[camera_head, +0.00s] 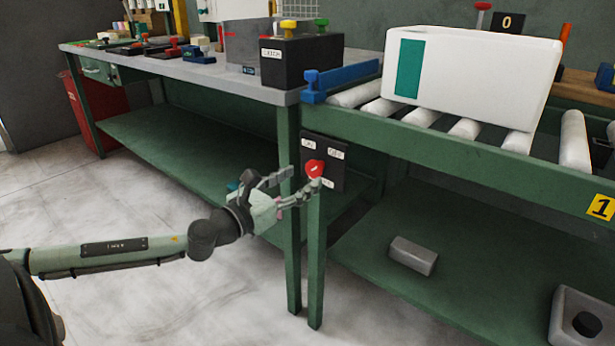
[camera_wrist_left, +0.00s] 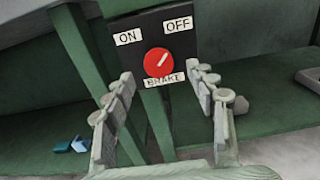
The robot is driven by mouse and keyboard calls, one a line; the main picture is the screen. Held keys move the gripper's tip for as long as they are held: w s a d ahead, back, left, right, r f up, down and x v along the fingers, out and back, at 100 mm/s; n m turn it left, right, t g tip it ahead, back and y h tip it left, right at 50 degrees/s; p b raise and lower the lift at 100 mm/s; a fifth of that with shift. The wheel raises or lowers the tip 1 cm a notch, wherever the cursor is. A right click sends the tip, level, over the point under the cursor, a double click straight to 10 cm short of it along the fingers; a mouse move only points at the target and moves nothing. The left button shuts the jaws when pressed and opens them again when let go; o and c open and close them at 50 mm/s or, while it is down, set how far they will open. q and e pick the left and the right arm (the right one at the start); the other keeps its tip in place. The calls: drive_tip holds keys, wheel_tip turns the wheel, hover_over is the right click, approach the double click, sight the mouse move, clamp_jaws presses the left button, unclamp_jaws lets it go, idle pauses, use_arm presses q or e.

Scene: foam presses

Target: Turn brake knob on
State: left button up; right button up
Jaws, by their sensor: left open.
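The red round brake knob (camera_head: 315,168) sits on a dark panel (camera_head: 337,157) on the green frame under the roller conveyor. In the left wrist view the knob (camera_wrist_left: 158,62) has a white line slanting up to the right, toward the OFF label (camera_wrist_left: 179,24). The ON label (camera_wrist_left: 127,37) is at upper left, and a BRAKE label (camera_wrist_left: 165,79) is below. My left gripper (camera_head: 304,180) is open and close in front of the knob. In the left wrist view its fingers stand wide on both sides below the knob, with nothing between them. Contact cannot be told.
A large white box (camera_head: 475,80) with a green patch rests on the conveyor rollers. A workbench (camera_head: 180,72) with presses and tools stands at left. Green table legs (camera_head: 288,215) are close to my gripper. A grey block (camera_head: 413,255) lies on the lower shelf.

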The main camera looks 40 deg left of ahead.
sight(312, 171)
use_arm(q)
drive_tip(key=shift+w, duration=1.6)
use_arm(e)
drive_tip(key=shift+w+a+r, duration=0.15)
drive_tip(key=shift+a+r, duration=0.15)
drive_tip(key=shift+r, duration=0.25)
use_arm(q)
drive_tip(key=shift+c, duration=0.2)
